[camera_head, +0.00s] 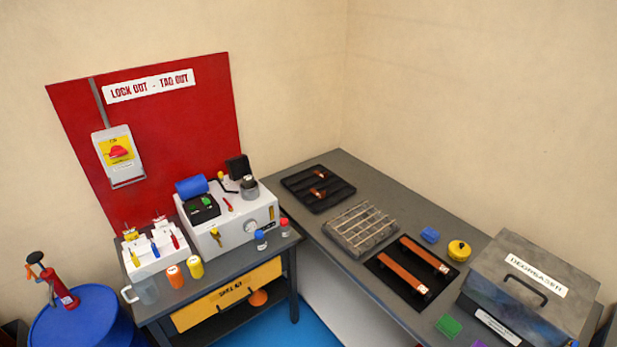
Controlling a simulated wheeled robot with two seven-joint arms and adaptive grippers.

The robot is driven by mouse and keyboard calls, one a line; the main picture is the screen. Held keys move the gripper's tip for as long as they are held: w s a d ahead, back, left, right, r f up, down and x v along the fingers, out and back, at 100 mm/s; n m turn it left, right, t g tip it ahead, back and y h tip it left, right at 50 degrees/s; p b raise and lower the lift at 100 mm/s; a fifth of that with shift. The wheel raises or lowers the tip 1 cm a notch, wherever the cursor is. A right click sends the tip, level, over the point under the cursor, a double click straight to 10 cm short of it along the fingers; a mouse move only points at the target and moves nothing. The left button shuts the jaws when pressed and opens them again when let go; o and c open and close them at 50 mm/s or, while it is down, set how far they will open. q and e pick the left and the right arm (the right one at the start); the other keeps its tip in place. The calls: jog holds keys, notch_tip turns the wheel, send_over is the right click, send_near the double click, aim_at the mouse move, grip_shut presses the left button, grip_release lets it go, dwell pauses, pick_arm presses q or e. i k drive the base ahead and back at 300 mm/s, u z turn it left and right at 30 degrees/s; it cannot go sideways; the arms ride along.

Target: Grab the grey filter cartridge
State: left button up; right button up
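A small grey cylinder (249,187) with a dark top sits at the right end of the top of the white machine (230,232). It looks like the grey filter cartridge, but it is too small to be certain. A black upright part (238,167) stands just behind it, like a raised lid. How deep the cylinder sits in the machine cannot be told. Neither of my grippers is in view.
A blue cylinder (191,186) and a red-handled part (227,204) are also on the machine. Small bottles (261,240) stand before it. The dark bench (370,180) at right holds trays, a wire rack (360,229) and a degreaser box (530,275). A blue drum (85,325) stands at left.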

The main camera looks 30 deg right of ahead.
aim_at(248, 180)
jog(key=z, duration=0.65)
jog(key=i, duration=1.45)
jog(key=u, duration=0.4)
